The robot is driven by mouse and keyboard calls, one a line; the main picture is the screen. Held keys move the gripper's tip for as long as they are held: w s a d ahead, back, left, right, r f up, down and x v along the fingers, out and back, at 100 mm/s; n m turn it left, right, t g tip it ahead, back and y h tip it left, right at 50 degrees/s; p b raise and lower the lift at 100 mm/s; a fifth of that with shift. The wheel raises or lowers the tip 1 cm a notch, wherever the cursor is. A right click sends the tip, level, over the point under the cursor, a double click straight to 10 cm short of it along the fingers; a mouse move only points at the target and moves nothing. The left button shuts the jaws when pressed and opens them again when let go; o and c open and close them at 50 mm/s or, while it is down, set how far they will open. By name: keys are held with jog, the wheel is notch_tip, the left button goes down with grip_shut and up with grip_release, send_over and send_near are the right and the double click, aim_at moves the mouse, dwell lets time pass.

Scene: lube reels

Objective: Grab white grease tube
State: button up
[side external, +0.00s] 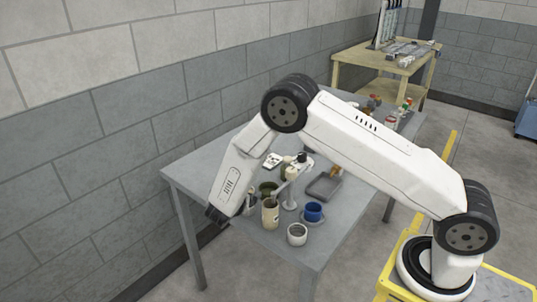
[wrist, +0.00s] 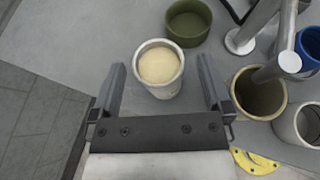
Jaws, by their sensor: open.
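A white, open-topped cylinder with cream-coloured contents (wrist: 145,53) stands upright on the table. It may be the white grease tube; I see no label. In the wrist view it is ahead of my gripper (wrist: 161,72), centred between the two fingers with gaps on both sides. My gripper is open and empty. In the side view my gripper (side external: 217,216) is low over the left end of the table, pointing down. The cylinder is mostly hidden by my arm there.
A tan jar (wrist: 259,96) with a grey pipe end over it, an olive bowl (wrist: 188,22), a blue cup (side external: 313,211) and a white cup (side external: 297,234) crowd the right. A grey tray (side external: 324,188) lies behind. The grey table (side external: 205,163) is bare at left.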

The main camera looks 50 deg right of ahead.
jog(key=shift+x, duration=1.95)
jog(key=shift+r, duration=0.1)
grip_shut()
jog(key=shift+w+r, duration=0.1)
jog(key=shift+r, duration=0.05)
notch_tip(320, 180, up, 10)
